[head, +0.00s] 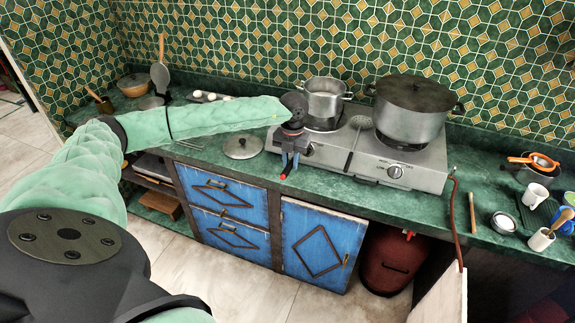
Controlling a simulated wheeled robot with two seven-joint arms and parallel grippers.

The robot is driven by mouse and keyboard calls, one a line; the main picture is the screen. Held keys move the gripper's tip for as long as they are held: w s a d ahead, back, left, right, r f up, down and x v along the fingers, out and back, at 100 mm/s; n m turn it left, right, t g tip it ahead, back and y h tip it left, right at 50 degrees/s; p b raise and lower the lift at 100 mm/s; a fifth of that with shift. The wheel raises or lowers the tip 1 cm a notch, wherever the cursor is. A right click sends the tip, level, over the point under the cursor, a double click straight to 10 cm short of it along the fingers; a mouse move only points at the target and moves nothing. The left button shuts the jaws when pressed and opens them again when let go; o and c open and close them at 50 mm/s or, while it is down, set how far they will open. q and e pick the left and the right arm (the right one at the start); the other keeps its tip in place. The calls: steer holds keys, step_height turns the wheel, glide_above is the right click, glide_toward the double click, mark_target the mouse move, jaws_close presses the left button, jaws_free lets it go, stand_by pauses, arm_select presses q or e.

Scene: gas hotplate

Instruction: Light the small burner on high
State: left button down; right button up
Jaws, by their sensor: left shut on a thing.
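A silver two-burner gas hotplate (349,177) stands on the green counter. A small steel pot (324,97) sits over its left burner, and a large lidded pot (412,109) over its right, so both burners are mostly hidden. No flame can be made out. The right knob (395,171) shows on the front panel. My left gripper (289,163) is at the left end of the front panel, shut on the left knob, which it largely hides. The knob's setting cannot be read. My right gripper is out of view.
A pot lid (242,147) lies on the counter left of the hotplate. A red gas cylinder (388,262) stands below the counter.

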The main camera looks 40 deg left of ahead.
arm_select(q)
steer(key=shift+w+a, duration=0.25)
steer(key=shift+w, duration=0.9)
steer(key=w+b, duration=0.1)
steer(key=w, duration=0.1)
steer(key=w+a+b, duration=0.1)
steer(key=w, duration=0.1)
steer(key=w+b, duration=0.1)
steer(key=w, duration=0.1)
steer(key=shift+a+f, duration=0.2)
steer(key=shift+f, duration=0.15)
steer(key=w+b, duration=0.1)
steer(key=w, duration=0.1)
steer(key=w+a, duration=0.1)
steer(key=shift+w+b, duration=0.35)
steer(key=shift+w, duration=0.05)
steer(key=shift+w+a, duration=0.2)
steer(key=shift+w, duration=0.55)
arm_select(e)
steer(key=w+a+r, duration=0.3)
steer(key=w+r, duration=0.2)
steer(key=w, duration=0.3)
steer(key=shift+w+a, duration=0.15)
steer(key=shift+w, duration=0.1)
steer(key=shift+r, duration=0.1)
arm_select(q)
steer(key=shift+w+a+f+b, duration=0.1)
steer(key=shift+w+b, duration=0.4)
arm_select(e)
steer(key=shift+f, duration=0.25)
